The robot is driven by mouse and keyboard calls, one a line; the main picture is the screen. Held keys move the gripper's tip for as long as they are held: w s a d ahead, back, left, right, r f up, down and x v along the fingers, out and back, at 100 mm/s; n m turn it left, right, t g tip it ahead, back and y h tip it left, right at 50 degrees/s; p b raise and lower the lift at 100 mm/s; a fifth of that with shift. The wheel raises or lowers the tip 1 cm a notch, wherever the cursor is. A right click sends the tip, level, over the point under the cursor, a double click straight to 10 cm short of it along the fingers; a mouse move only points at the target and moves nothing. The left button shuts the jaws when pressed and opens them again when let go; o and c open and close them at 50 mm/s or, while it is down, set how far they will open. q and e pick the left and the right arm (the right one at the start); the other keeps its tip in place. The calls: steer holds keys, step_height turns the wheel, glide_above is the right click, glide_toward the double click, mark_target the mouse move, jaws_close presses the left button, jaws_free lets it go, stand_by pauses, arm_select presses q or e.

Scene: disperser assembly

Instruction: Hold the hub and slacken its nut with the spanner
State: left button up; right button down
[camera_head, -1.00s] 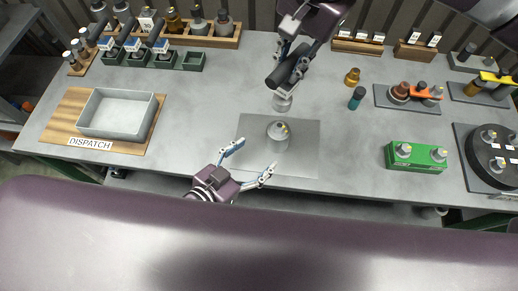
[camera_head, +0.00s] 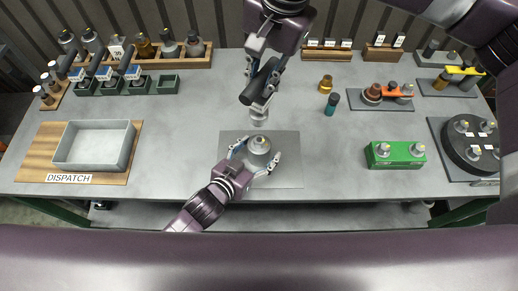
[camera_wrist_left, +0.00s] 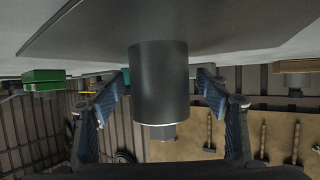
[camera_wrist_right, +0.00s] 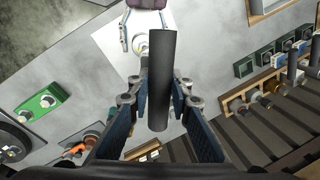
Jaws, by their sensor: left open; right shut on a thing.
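The hub (camera_head: 260,152), a grey round body with a small yellowish nut (camera_head: 261,141) on top, stands upright on a grey mat (camera_head: 292,173). My left gripper (camera_head: 256,156) is open, its fingers on either side of the hub. In the left wrist view the hub (camera_wrist_left: 158,85) sits between the spread fingers, with gaps on both sides. My right gripper (camera_head: 262,85) is shut on the dark handle of the spanner (camera_head: 260,82). A pale end (camera_head: 258,117) shows below the handle, just behind the hub in the picture. In the right wrist view the handle (camera_wrist_right: 161,75) is between the fingers.
A grey tray (camera_head: 131,158) on a wooden DISPATCH board is at left. A green block (camera_head: 394,154) and a dark round fixture (camera_head: 470,148) are at right. A brass piece (camera_head: 326,82) and a teal piece (camera_head: 332,103) stand behind. Racks line the back. Table around the mat is clear.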

arm_select(q)
jaws_close()
steer(key=shift+c, duration=1.8)
jaws_free()
steer(key=shift+c, duration=0.4)
steer(key=c, duration=1.3)
steer(key=shift+o, duration=0.2)
